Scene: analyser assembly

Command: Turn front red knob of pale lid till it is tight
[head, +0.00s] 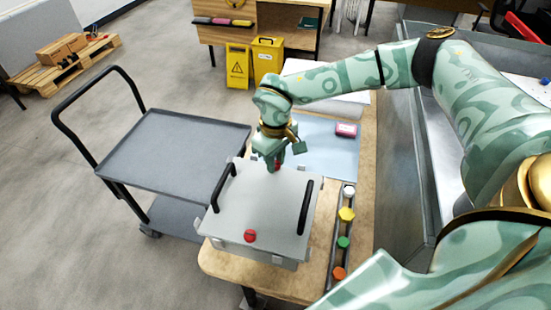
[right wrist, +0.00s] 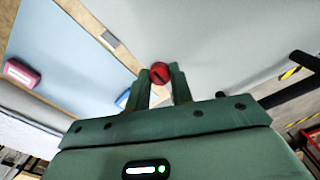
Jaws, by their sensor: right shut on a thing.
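The pale lid (head: 265,205) lies flat on a box at the near end of the wooden table, with a black handle along each side. One red knob (head: 249,236) stands free near the lid's near edge. Another red knob (head: 277,166) is at its far edge, partly hidden by my right gripper (head: 274,163). My right gripper points down there and is shut on that far knob. In the right wrist view, the red knob (right wrist: 160,72) sits between the fingertips of the right gripper (right wrist: 162,80). My left gripper is not in view.
A dark strip with white, yellow, green and orange pieces (head: 343,242) lies right of the lid. A blue mat (head: 325,140) with a pink box (head: 346,130) lies beyond. A grey cart (head: 175,150) stands left of the table; yellow signs or bins (head: 267,58) stand behind.

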